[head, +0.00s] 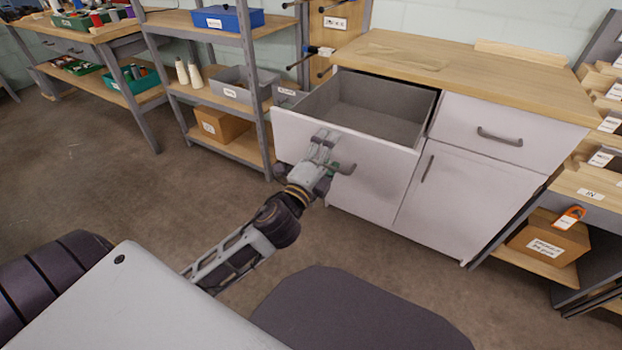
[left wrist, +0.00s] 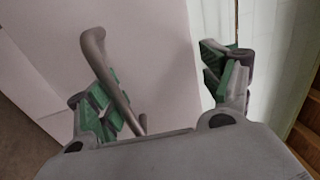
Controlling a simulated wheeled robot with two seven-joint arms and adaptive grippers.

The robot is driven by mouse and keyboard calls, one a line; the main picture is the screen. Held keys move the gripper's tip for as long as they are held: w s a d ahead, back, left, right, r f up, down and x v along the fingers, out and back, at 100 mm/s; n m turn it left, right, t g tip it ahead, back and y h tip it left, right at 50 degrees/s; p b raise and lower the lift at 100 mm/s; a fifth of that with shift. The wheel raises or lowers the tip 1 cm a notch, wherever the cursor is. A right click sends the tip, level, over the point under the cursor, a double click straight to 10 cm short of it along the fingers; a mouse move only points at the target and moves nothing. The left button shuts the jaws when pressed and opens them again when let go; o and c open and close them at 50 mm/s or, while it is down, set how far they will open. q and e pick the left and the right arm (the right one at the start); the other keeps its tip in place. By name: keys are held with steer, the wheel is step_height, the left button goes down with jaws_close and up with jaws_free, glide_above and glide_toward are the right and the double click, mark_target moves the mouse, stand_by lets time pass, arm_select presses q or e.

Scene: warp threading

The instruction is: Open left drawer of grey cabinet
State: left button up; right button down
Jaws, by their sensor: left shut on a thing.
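The grey cabinet (head: 458,200) has a wooden top and stands at the right of the head view. Its left drawer (head: 290,133) is pulled out, and its grey inside looks empty. The drawer handle (head: 347,168) shows partly beside my left gripper (head: 324,150), which is shut on it in front of the drawer face. In the left wrist view, the curved handle (left wrist: 108,65) passes by the left finger of the left gripper (left wrist: 165,95). My right gripper is in neither view.
The right drawer (head: 478,130) and the door below are closed. A metal shelf rack (head: 255,95) with boxes stands close to the left of the open drawer. The floor (head: 150,200) at left is clear.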

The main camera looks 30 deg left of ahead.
arm_select(q)
steer(key=shift+s+r, duration=0.35)
steer(key=shift+s, duration=0.05)
steer(key=shift+c, duration=1.2)
steer(key=shift+s+f+b, duration=0.25)
steer(key=shift+s+b, duration=0.15)
steer(key=shift+s, duration=0.8)
steer(key=shift+c, duration=0.8)
steer(key=shift+s+a+r+p, duration=0.1)
steer(key=shift+s+p, duration=0.3)
steer(key=shift+s, duration=0.45)
steer(key=shift+c, duration=1.2)
steer(key=s+p, duration=0.1)
steer(key=s+f+p, duration=0.1)
steer(key=s+p, duration=0.1)
steer(key=s, duration=0.1)
steer(key=shift+f, duration=0.3)
